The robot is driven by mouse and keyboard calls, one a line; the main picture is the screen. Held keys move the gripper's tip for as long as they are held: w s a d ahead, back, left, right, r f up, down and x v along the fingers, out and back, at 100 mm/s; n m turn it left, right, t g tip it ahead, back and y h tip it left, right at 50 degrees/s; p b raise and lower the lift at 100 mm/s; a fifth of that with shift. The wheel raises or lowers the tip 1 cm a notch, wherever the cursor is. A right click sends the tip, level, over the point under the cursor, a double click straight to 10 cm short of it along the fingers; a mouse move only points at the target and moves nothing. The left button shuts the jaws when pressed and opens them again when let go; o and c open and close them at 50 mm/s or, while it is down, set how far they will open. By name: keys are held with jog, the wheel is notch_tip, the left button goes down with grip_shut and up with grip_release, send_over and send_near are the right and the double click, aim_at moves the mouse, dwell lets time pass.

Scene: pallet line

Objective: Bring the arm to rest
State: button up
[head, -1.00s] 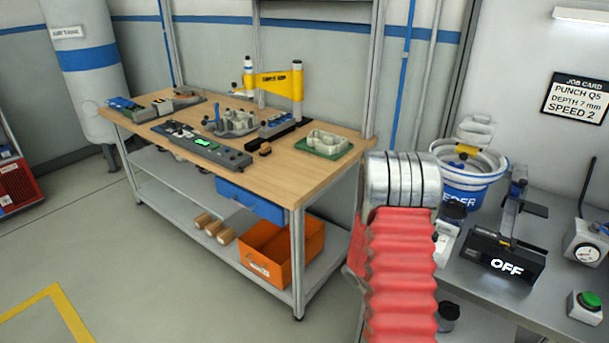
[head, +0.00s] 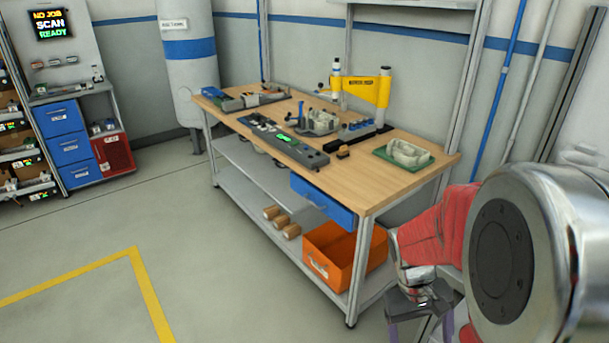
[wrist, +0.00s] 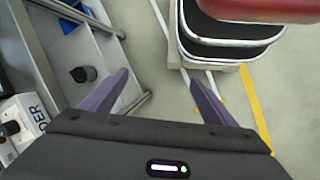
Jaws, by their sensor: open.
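My gripper (head: 420,325) hangs at the lower right of the head view, in front of the workbench's right end. Its purple fingers point down, and the view's lower edge partly cuts them off. My red-sleeved arm and a large silver joint fill the right side and hide what lies behind. In the wrist view my gripper (wrist: 160,78) has its two purple fingers spread wide apart. Nothing is between them but grey floor and a pale rail below.
The wooden workbench (head: 375,190) carries fixtures and a yellow arm; an orange bin (head: 335,262) sits on its lower shelf. Blue drawers (head: 62,148) stand far left. Floor at left is clear, with yellow lines. In the wrist view, a dark cup (wrist: 83,74) stands on a grey shelf.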

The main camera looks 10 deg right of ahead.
jog(key=s+a+r+n+t+y, duration=0.1)
jog(key=a+r+t, duration=0.7)
jog(key=a+r, duration=0.9)
jog(key=shift+r+t+y, duration=0.4)
jog(key=shift+r+y, duration=0.1)
jog(key=shift+r, duration=0.2)
jog(key=shift+a, duration=0.1)
jog(key=shift+c, duration=0.3)
